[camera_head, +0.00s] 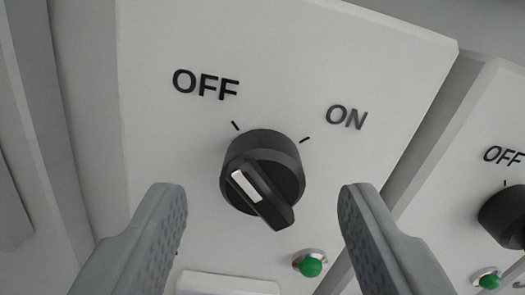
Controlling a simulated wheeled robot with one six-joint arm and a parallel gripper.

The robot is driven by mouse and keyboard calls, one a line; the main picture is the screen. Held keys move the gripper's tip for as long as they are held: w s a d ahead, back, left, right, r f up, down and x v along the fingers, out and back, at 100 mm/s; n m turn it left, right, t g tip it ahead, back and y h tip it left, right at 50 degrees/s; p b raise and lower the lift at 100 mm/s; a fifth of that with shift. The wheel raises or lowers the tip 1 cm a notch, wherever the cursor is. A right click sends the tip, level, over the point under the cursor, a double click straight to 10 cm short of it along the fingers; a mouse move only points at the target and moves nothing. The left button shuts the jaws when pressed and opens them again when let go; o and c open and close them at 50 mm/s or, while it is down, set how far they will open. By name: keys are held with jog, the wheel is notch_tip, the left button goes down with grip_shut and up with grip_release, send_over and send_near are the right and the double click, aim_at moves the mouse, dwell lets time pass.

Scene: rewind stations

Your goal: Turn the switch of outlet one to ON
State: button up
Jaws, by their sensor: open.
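A black rotary switch (263,180) sits on a light grey panel (330,60) in the middle of the head camera view. The panel reads OFF at the upper left of the knob and ON at the upper right, each with a tick mark. The white pointer line on the knob's handle is at its upper left end, toward the OFF tick. My gripper (262,205) is open. Its two grey fingers stand apart to the left and right of the knob, and neither appears to touch it. No outlet number is readable.
A green indicator (311,266) is below right of the knob, close to the right finger. A neighbouring panel at the right has another black knob (504,216), an OFF label and a green indicator (489,281). A white edge (227,284) shows at the bottom.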

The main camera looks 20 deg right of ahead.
jog(key=shift+w+d, duration=0.2)
jog(key=shift+w, duration=0.5)
jog(key=c, duration=1)
